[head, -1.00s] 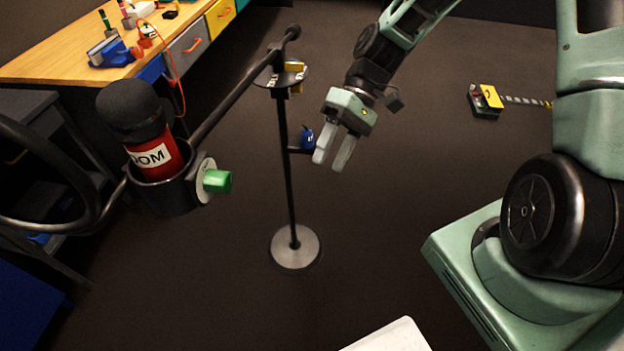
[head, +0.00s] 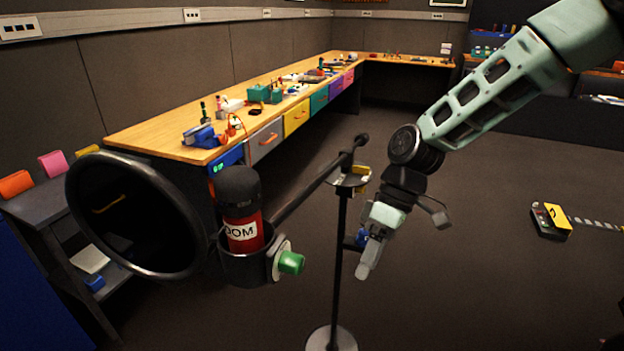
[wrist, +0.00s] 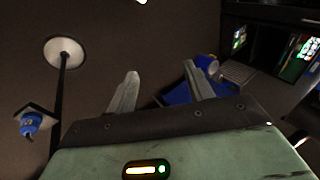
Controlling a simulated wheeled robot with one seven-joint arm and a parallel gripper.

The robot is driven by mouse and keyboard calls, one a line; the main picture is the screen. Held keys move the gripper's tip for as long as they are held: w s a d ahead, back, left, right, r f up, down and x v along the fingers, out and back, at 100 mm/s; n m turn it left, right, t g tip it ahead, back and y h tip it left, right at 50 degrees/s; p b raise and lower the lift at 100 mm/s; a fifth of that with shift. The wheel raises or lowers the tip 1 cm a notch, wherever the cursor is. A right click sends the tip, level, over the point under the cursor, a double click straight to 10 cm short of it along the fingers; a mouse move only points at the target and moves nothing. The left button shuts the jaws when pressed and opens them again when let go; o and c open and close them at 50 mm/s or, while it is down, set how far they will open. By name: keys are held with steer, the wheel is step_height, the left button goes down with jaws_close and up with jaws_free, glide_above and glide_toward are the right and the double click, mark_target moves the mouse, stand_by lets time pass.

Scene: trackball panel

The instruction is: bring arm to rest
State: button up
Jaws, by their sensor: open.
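My gripper (head: 366,262) hangs in free air just right of a thin black stand (head: 339,265) in the head view, fingers pointing down. Its fingers overlap there. In the wrist view the two pale fingers of my gripper (wrist: 160,88) stand well apart, and nothing is between them. My pale green arm (head: 490,95) comes in from the upper right. The stand also shows at the left of the wrist view (wrist: 60,90).
The stand carries a boom with a red and black cylinder (head: 243,228) and a green knob (head: 291,263). A wooden workbench (head: 160,137) with coloured drawers runs along the back left. A yellow-black box (head: 552,220) lies on the open floor at right.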

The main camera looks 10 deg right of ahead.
steer(key=s+a+r+m+t+h, duration=0.1)
steer(key=s+r, duration=0.3)
steer(key=s, duration=0.4)
steer(key=s+a+r+m+t+h, duration=0.1)
steer(key=s+a+r+t+h, duration=0.1)
steer(key=s, duration=0.7)
steer(key=shift+s+a+r+t+h, duration=0.15)
steer(key=shift+a+r+t+h, duration=0.15)
steer(key=shift+a+r+h, duration=0.5)
